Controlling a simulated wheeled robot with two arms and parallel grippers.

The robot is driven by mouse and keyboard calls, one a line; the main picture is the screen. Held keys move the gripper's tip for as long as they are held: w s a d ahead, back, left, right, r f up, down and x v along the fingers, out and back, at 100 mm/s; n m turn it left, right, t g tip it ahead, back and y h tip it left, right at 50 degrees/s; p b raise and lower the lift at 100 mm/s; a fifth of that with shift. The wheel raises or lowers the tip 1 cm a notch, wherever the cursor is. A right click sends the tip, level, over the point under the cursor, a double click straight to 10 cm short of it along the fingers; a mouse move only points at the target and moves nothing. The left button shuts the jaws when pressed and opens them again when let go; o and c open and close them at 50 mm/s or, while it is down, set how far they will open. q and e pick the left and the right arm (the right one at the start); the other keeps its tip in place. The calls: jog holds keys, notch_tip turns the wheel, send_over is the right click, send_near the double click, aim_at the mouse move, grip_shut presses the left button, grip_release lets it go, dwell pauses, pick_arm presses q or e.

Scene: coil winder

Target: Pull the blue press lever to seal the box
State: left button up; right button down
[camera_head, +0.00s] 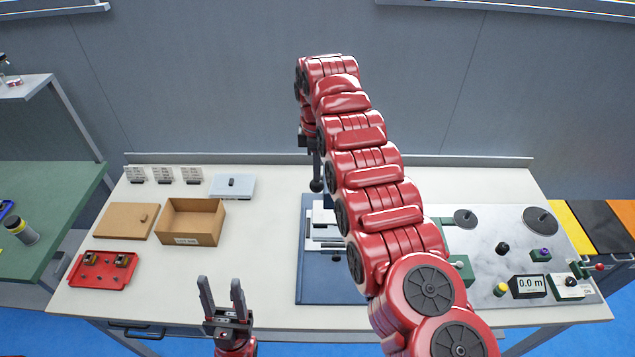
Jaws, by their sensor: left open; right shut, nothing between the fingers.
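The press has a dark blue base (312,288) at the middle of the table, with pale plates (322,238) above it. My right arm hides much of the press. A black ball knob (316,186) stands at the press's upper edge, beside a small blue part (327,198); I cannot tell how much of the lever is hidden. My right gripper (314,160) is shut and points down just above the knob; contact is unclear. My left gripper (223,290) is open and empty at the table's front edge. An open cardboard box (193,238) sits left of the press.
A flat cardboard piece (126,221) and a red tray (100,283) with small parts lie at the left. A grey-white block (233,186) and several labels stand behind. A winder panel (490,250) with a display (529,285) fills the right. The table between box and press is clear.

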jog(key=shift+s+f+b, duration=0.3)
jog(key=shift+f+b, duration=0.3)
jog(key=shift+b, duration=2.2)
jog(key=b, duration=0.3)
jog(key=shift+s+f, duration=0.25)
jog(key=shift+s, duration=0.1)
jog(key=shift+r, duration=0.1)
